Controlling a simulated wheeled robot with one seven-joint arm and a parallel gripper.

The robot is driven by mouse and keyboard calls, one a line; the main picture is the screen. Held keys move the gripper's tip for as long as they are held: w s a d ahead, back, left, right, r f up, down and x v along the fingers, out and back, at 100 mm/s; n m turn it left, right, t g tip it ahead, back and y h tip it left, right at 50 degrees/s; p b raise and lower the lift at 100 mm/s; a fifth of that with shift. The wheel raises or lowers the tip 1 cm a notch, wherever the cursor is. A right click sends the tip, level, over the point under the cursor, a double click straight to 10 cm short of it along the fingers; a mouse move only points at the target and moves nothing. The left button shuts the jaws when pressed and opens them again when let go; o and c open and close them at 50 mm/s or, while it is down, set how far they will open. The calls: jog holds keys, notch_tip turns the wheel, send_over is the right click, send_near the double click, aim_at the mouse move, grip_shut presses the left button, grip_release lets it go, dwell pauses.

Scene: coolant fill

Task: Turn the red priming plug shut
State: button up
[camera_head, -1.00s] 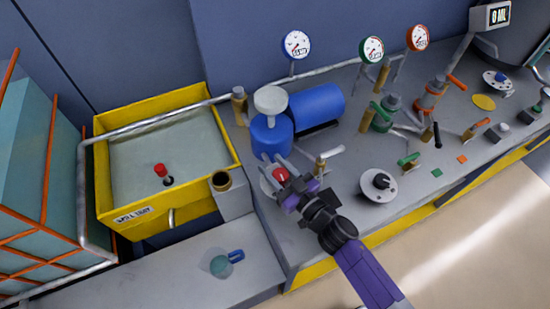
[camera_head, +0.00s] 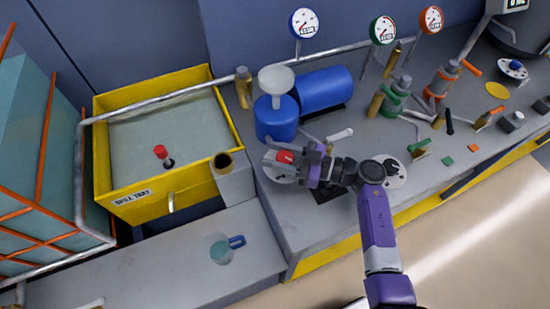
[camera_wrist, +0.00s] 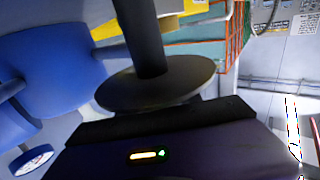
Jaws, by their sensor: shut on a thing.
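The red priming plug (camera_head: 284,157) shows as a small red top over a pale round plate (camera_head: 272,174) on the grey counter, in front of the blue pump. My gripper (camera_head: 279,157) comes in from the right, with a finger on either side of the red plug, and is shut on it. The fingers hide part of the plug. In the wrist view, a dark post and round disc (camera_wrist: 160,88) fill the middle. The red plug cannot be made out there.
A blue tank with a funnel (camera_head: 276,80) stands just behind my gripper, next to a white-handled valve (camera_head: 340,134). A black-knobbed dial (camera_head: 394,172) is under my arm.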

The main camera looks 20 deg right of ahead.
jog(key=n+g+y+b, duration=0.1)
jog(key=n+g, duration=0.1)
jog(key=n+g+y+b, duration=0.1)
jog(key=g+y+b, duration=0.1)
jog(key=g, duration=0.1)
jog(key=shift+s+a+n, duration=0.2)
jog(key=shift+s+n, duration=0.2)
jog(key=shift+a+n+g, duration=0.15)
jog(key=shift+n+g, duration=0.15)
jog(key=shift+g, duration=0.2)
jog(key=o, duration=1.4)
jog(key=shift+c, duration=0.2)
jog(key=shift+r, duration=0.15)
notch_tip(320, 180, up, 20)
jog(key=shift+p, duration=0.3)
